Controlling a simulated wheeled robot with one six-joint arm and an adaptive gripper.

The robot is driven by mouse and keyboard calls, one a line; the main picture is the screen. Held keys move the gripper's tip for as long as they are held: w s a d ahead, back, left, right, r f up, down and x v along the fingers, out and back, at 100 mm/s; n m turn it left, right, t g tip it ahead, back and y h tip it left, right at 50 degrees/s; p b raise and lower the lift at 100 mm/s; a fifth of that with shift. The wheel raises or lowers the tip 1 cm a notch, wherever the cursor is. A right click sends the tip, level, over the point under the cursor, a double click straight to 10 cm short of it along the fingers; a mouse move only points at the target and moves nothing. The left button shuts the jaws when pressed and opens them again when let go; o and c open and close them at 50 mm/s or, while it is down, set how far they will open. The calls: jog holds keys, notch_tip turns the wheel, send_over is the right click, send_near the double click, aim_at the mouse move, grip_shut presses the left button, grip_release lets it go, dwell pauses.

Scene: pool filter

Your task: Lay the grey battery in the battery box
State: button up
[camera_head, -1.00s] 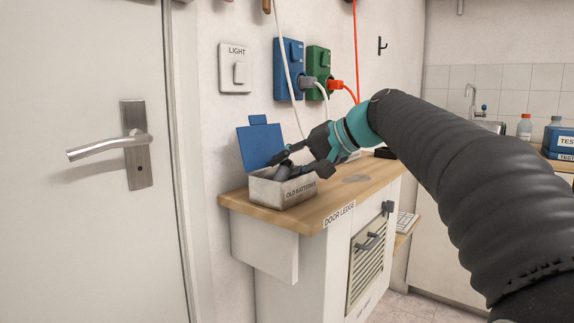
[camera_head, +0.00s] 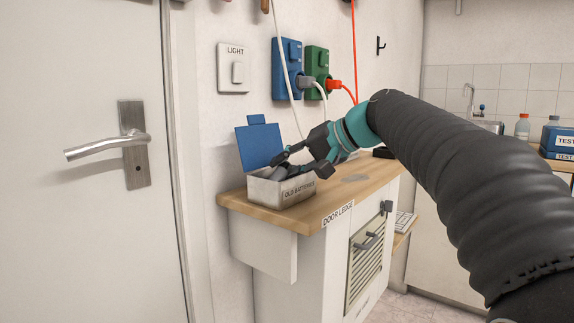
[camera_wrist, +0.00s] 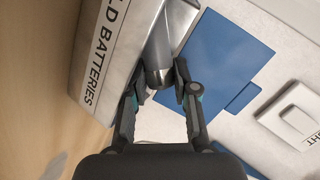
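The grey battery (camera_wrist: 157,52) lies lengthwise inside the open battery box in the wrist view, its near end between my fingertips. The light grey box (camera_head: 282,194), labelled OLD BATTERIES, stands on the wooden ledge. Its blue lid (camera_head: 260,146) is raised at the back; the lid also shows in the wrist view (camera_wrist: 228,65). My gripper (camera_head: 292,163) is at the box's upper right rim. The far part of the battery and the box floor are hidden.
The wooden ledge (camera_head: 340,200) has free room right of the box. Blue (camera_head: 288,68) and green (camera_head: 317,75) wall sockets with hanging cables are above. A door with a metal handle (camera_head: 110,145) is at left. Bottles and a blue box (camera_head: 559,140) are far right.

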jog(key=shift+w+d+f, duration=0.1)
jog(key=shift+f, duration=0.3)
jog(key=shift+r+p, duration=0.5)
jog(key=shift+p, duration=0.05)
notch_tip(320, 180, up, 2)
jog(key=shift+d+r+p, duration=0.1)
jog(key=shift+d+p, duration=0.05)
jog(key=shift+p, duration=0.7)
jog(key=shift+r+p, duration=1.85)
jog(key=shift+r, duration=0.35)
